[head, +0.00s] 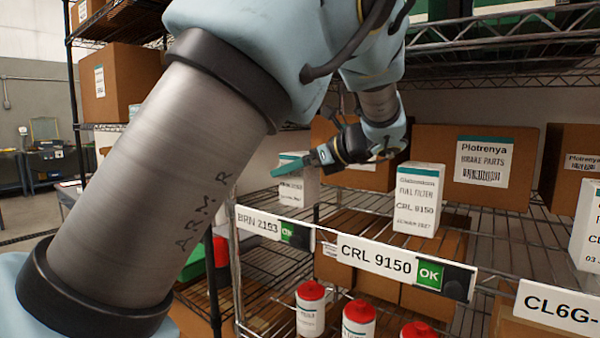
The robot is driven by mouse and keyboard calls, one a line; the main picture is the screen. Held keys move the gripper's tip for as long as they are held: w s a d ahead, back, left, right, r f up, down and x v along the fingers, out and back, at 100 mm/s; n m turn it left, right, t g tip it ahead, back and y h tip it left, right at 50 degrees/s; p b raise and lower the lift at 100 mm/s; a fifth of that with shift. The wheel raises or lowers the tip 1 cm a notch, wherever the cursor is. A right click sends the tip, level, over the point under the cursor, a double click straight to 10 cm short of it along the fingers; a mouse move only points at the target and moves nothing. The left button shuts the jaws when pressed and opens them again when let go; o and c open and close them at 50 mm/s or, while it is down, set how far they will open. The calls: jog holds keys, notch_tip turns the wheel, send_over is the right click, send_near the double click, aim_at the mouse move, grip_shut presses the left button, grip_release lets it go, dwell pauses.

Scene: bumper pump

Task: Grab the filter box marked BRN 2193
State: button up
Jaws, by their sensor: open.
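A small white filter box (291,190) with a teal top band stands upright on the wire shelf, behind the shelf label BRN 2193 (259,222). The print on the box is too small to read surely. My gripper (291,172) reaches in from the right at the height of the box's upper part. Its teal fingers overlap the box in the picture and hide part of it. The gripper is open. I cannot tell whether the fingers are around the box or only in front of it.
A white fuel filter box (418,199) marked CRL 9150 stands to the right, close to my wrist. A Plotrenya carton (474,167) stands behind. Red-capped bottles (311,309) fill the shelf below. Another wire shelf (500,52) hangs above.

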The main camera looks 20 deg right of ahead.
jog(key=shift+w+a+f, duration=0.3)
jog(key=shift+w, duration=0.2)
jog(key=shift+c, duration=0.4)
grip_shut()
